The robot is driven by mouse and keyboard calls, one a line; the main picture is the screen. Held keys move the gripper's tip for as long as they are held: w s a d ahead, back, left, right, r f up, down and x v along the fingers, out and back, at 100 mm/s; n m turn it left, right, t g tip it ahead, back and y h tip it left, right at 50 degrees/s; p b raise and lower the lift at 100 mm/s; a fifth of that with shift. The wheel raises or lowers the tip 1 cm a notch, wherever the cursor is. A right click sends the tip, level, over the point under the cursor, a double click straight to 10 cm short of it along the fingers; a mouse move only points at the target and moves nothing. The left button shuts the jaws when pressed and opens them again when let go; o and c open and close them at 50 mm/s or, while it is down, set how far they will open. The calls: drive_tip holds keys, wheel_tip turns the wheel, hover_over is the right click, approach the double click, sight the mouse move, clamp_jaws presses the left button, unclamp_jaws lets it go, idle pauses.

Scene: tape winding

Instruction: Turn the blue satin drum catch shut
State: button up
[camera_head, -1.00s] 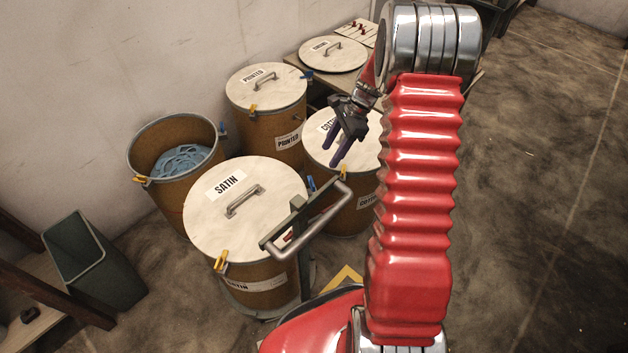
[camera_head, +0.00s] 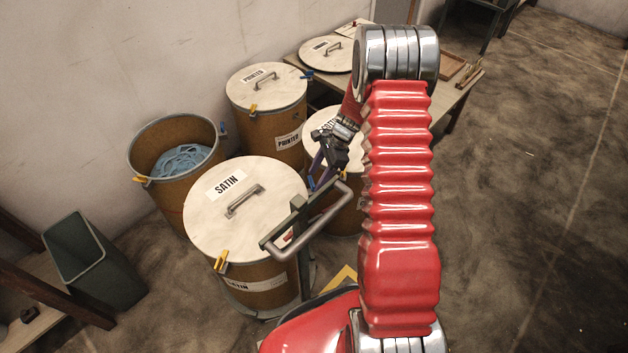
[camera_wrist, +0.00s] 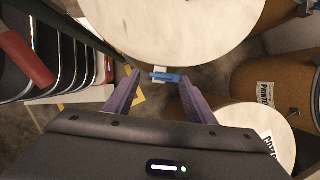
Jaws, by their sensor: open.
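The satin drum (camera_head: 208,225) has a pale lid (camera_head: 262,217) lying on it, with a SATIN label and a grey handle. Its blue catch (camera_head: 311,183) is at the rim on the right side, partly hidden by my body's bar and the gripper. In the wrist view, the blue catch (camera_wrist: 168,77) lies just outside the satin lid (camera_wrist: 170,30), roughly along its rim. My gripper (camera_head: 319,168) is open and tilted down near the catch. In the wrist view its purple fingers (camera_wrist: 160,80) are on either side of the catch, with no contact visible.
The cotton drum (camera_head: 345,215) stands close on the right, the printed drum (camera_head: 272,130) behind. An open drum (camera_head: 140,170) with blue ribbon is at left. A dark bin (camera_head: 95,270) stands front left.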

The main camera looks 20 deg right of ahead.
sight(312, 181)
drive_tip(key=shift+x, duration=1.15)
drive_tip(key=shift+c, duration=0.5)
